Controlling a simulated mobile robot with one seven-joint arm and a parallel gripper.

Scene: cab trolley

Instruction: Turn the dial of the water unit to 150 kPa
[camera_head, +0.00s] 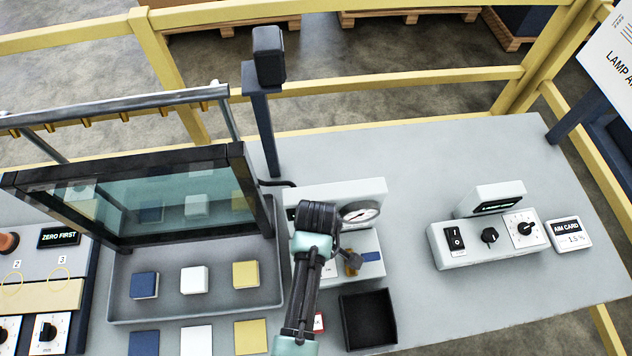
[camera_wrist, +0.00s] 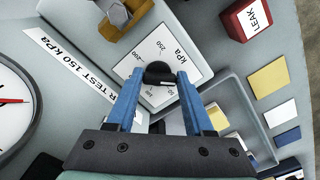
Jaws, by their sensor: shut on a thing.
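The water unit (camera_head: 335,190) is a pale grey box at the middle of the bench, with a round gauge (camera_head: 361,215) on it. In the wrist view its dial is a black knob (camera_wrist: 158,71) on a white plate (camera_wrist: 180,52) marked in kPa. My gripper (camera_wrist: 160,79) is shut on the knob, a blue fingertip on each side. The knob's pointer is too small to read surely. A label strip (camera_wrist: 75,75) beside the plate reads "TEST 150 kPa". The gauge's red needle (camera_wrist: 12,101) shows at the left edge. In the head view my arm hides the knob.
A brass-coloured fitting (camera_wrist: 125,25) and a red "LEAK" box (camera_wrist: 252,18) are close to the dial. A black open bin (camera_head: 368,320) stands in front of the unit. A tray (camera_head: 195,310) with coloured blocks lies left. A control box (camera_head: 470,250) stands right.

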